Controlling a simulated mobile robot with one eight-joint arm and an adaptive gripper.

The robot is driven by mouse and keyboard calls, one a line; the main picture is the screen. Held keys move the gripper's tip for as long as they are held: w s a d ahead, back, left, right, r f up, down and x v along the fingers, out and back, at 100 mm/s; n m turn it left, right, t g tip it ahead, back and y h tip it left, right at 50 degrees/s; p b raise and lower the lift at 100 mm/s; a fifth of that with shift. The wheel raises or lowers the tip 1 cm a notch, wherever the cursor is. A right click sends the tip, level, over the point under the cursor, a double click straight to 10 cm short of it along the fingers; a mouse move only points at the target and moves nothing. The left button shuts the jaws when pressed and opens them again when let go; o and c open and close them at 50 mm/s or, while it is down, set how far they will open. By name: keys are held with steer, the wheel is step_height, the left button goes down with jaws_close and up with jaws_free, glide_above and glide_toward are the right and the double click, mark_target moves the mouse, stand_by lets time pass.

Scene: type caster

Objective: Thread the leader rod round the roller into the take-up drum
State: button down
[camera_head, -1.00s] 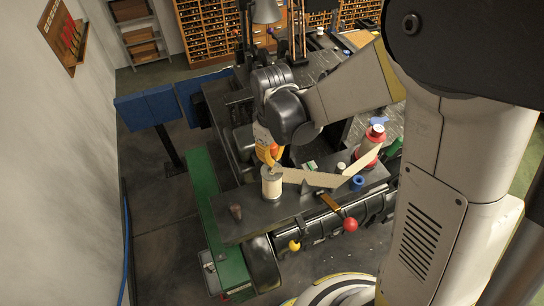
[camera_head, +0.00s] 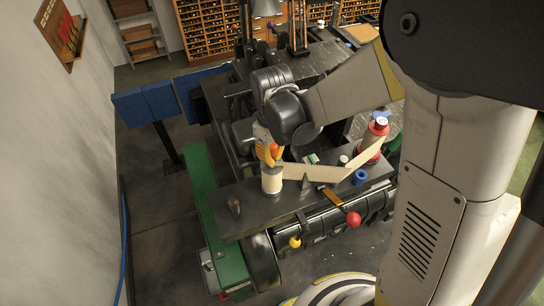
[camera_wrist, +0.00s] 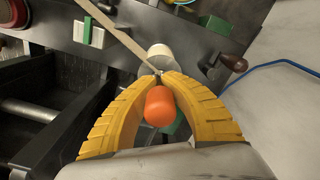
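My gripper (camera_head: 270,162) has yellow ribbed fingers, closed together at the tips just above a cream upright cylinder (camera_head: 271,182). In the wrist view the fingertips (camera_wrist: 160,75) pinch a small dark end, likely the leader rod. An orange rounded piece (camera_wrist: 160,106) sits between the fingers. A cream strip (camera_head: 325,172) runs from the red-and-white spool (camera_head: 370,143) to the fingertips. The cylinder (camera_wrist: 160,54) shows just beyond the tips in the wrist view; I cannot tell whether they touch, or whether it is the roller or the drum.
A dark metal bench plate (camera_head: 260,207) lies underneath. A brown knob (camera_head: 233,205) stands at its left, a blue ring (camera_head: 360,177) at its right. Red (camera_head: 353,220) and yellow (camera_head: 295,242) ball knobs project in front. A green rail (camera_head: 205,205) runs at left.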

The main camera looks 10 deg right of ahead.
mark_target(272, 149)
steer(key=shift+f+b, duration=0.7)
steer(key=shift+f, duration=0.1)
steer(key=c, duration=1.5)
jaws_free()
steer(key=shift+c, duration=0.2)
steer(key=shift+r, duration=0.1)
steer(key=shift+r+p, duration=1.9)
steer(key=shift+r, duration=1.05)
steer(key=shift+s+f, duration=0.1)
